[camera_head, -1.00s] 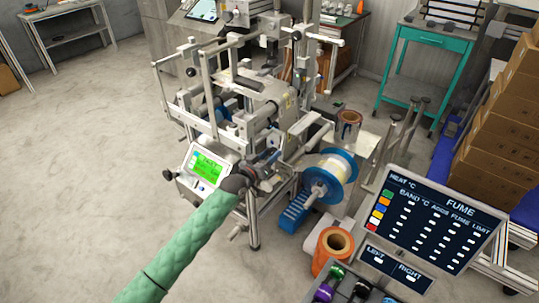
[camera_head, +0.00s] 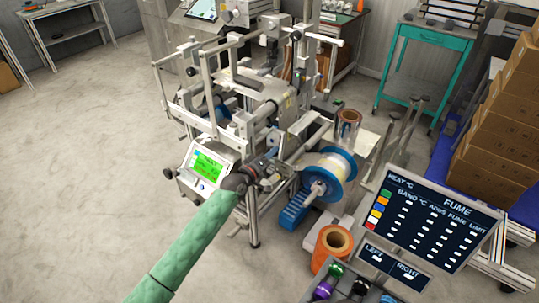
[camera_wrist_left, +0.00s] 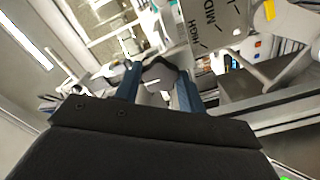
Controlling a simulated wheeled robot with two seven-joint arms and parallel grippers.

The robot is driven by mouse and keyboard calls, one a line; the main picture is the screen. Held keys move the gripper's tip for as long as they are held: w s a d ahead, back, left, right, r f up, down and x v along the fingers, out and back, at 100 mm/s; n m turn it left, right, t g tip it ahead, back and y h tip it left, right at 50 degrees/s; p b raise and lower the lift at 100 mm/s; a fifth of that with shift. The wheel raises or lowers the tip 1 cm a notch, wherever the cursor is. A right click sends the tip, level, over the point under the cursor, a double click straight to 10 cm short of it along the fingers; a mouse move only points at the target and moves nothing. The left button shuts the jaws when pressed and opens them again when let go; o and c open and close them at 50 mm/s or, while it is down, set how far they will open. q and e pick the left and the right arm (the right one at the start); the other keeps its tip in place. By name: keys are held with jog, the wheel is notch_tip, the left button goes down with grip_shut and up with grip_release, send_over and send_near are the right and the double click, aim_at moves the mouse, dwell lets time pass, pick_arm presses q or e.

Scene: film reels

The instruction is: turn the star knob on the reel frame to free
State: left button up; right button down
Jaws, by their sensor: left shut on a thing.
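The reel frame (camera_head: 283,128) is a grey metal machine with rails, rollers and a small green-lit screen. My left arm, in a green sleeve, reaches up to its front side. My left gripper (camera_head: 264,165) is at the frame, just right of the screen. In the left wrist view, the two blue fingers of the left gripper (camera_wrist_left: 159,88) are shut on a dark lobed knob, the star knob (camera_wrist_left: 160,68). The knob is partly hidden between the fingers, and its setting cannot be read. My right gripper is not in view.
A blue-flanged reel (camera_head: 328,174) is on the frame's right side. An orange roll (camera_head: 333,243) and a dark FUME panel (camera_head: 432,220) stand nearer, at lower right. A plate with HIGH and MID markings (camera_wrist_left: 207,25) is close beside the knob. Open floor lies left.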

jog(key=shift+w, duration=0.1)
pick_arm(q)
jog(key=o, duration=1)
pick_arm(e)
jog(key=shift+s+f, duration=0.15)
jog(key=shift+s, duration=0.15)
pick_arm(q)
jog(key=shift+s+a, duration=0.1)
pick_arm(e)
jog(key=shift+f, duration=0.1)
pick_arm(q)
jog(key=b+v, duration=0.1)
jog(key=v, duration=0.6)
jog(key=shift+s+a, duration=0.15)
jog(key=shift+s, duration=0.05)
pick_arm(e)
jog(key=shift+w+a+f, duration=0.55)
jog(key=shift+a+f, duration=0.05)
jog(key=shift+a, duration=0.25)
